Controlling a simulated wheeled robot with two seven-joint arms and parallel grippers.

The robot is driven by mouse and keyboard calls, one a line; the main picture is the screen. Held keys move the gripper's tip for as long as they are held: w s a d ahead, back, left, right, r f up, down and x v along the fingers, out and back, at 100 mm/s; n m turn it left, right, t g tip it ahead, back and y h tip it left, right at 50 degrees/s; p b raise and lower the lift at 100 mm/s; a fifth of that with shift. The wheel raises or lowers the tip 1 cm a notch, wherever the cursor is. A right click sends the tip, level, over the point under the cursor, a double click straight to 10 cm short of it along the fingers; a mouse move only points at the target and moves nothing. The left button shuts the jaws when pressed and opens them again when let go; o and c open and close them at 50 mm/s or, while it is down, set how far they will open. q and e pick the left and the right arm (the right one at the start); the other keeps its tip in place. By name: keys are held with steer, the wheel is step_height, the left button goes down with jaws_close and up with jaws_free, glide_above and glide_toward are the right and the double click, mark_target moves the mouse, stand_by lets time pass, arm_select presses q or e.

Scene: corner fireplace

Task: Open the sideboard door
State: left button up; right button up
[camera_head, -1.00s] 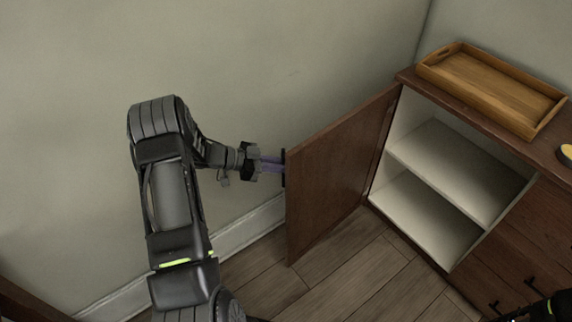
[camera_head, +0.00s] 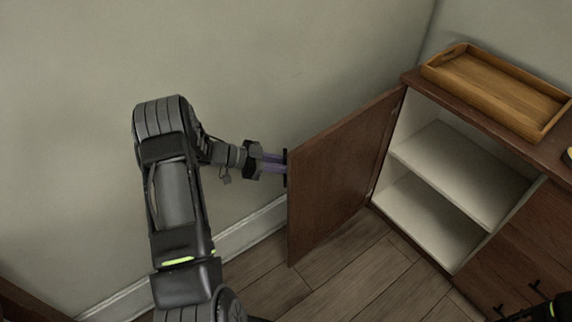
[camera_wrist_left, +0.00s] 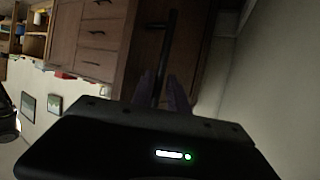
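The sideboard door (camera_head: 340,172) is a dark brown panel standing wide open, swung out to the left of the sideboard (camera_head: 412,80). The compartment behind it, with one white shelf (camera_head: 462,172), is empty and in plain view. The door's dark bar handle (camera_head: 286,168) is on its outer face near the free edge, and it also shows in the wrist view (camera_wrist_left: 170,40). My left gripper (camera_head: 278,164) is at this handle. Its two purple fingers (camera_wrist_left: 162,95) stand apart with the bar between them; a firm grip is not visible.
A wooden tray (camera_head: 495,88) lies on the sideboard top. Closed brown fronts with dark handles (camera_head: 536,287) are at the lower right. A pale wall (camera_head: 250,60) is behind my left arm. The wooden floor (camera_head: 350,275) below the door is clear.

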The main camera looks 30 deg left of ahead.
arm_select(q)
steer(key=v, duration=0.7)
steer(key=shift+r, duration=0.2)
steer(key=shift+s+f, duration=0.1)
steer(key=shift+s, duration=0.05)
